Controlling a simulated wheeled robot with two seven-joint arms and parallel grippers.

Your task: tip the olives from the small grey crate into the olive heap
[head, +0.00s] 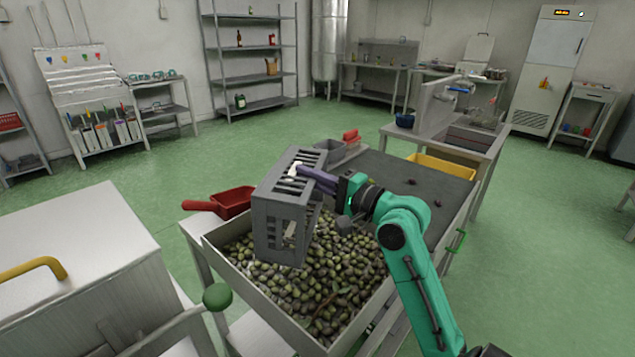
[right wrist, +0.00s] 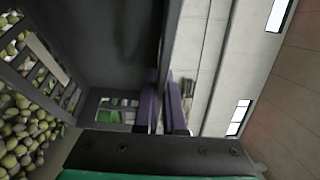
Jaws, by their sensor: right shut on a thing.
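The small grey crate (head: 272,225) is steeply tilted over the olive heap (head: 325,290), which fills a metal-walled bin (head: 222,262). The crate's slatted side faces up, and a smooth grey wall with a hand slot faces the head camera. My right gripper (head: 305,174) has its purple fingers shut on the crate's upper edge. In the right wrist view the fingers (right wrist: 168,105) pinch a crate wall (right wrist: 115,50), and olives (right wrist: 25,130) show at the left. Whether olives remain inside the crate cannot be told. My left gripper is not in view.
A red scoop (head: 232,202) lies at the bin's left rim, close to the crate. A dark flat surface (head: 425,188) adjoins the bin, with a yellow tray (head: 442,166) behind it. A white cabinet (head: 80,260) stands at front left.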

